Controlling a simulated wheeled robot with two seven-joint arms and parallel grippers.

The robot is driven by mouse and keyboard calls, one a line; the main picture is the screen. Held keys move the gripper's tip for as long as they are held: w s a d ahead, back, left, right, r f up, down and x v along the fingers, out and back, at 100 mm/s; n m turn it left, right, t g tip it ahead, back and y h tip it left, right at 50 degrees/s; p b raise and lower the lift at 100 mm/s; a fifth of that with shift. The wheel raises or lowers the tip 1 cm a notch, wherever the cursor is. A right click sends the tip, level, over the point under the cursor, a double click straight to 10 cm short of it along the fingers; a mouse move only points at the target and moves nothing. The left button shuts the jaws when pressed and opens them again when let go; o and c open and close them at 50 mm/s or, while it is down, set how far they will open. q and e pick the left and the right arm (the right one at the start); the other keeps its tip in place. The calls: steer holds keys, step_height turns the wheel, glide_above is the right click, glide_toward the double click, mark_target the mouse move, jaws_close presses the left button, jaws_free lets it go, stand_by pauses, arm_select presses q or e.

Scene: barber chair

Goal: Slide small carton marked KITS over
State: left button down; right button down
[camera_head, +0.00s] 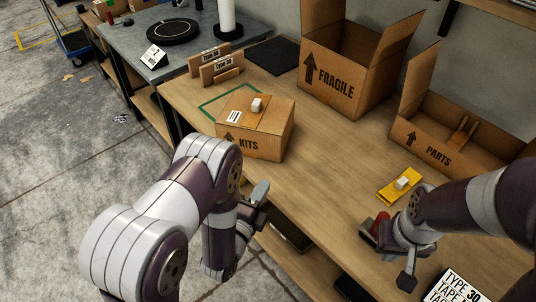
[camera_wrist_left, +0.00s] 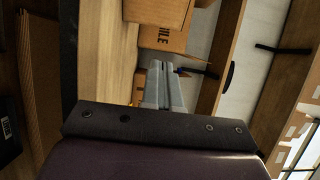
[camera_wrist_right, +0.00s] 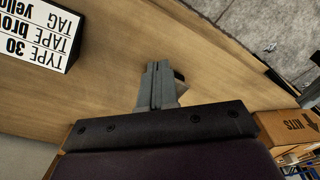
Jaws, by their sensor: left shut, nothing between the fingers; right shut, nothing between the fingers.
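The small carton marked KITS (camera_head: 268,142) is a closed brown box with a dark arrow, standing on the wooden table. A white label and a small white block (camera_head: 257,105) are on its top. It also shows at the right edge of the right wrist view (camera_wrist_right: 284,127). A green outline (camera_head: 215,107) on the table lies at its far left side, partly hidden by the carton. My left gripper (camera_head: 260,192) is shut and empty, in front of the carton and apart from it. My right gripper (camera_head: 407,281) is shut and empty near the table's front right.
An open FRAGILE box (camera_head: 335,82) and an open PARTS box (camera_head: 440,141) stand behind and right. A yellow item (camera_head: 390,191) with a white block lies right of the carton. A TYPE 30 sign (camera_head: 457,289) stands front right. The table between carton and yellow item is clear.

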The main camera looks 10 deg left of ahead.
arm_select(q)
glide_toward(276, 146)
steer(key=w+d, duration=0.2)
steer(key=d, duration=0.1)
steer(key=shift+w+d, duration=0.3)
steer(key=shift+d, duration=0.05)
steer(key=shift+w+a, duration=0.5)
steer(key=shift+w, duration=0.4)
steer(key=shift+w+a, duration=0.5)
steer(key=shift+w, duration=0.4)
arm_select(e)
steer(key=shift+w+f, duration=0.1)
steer(key=shift+f, duration=0.1)
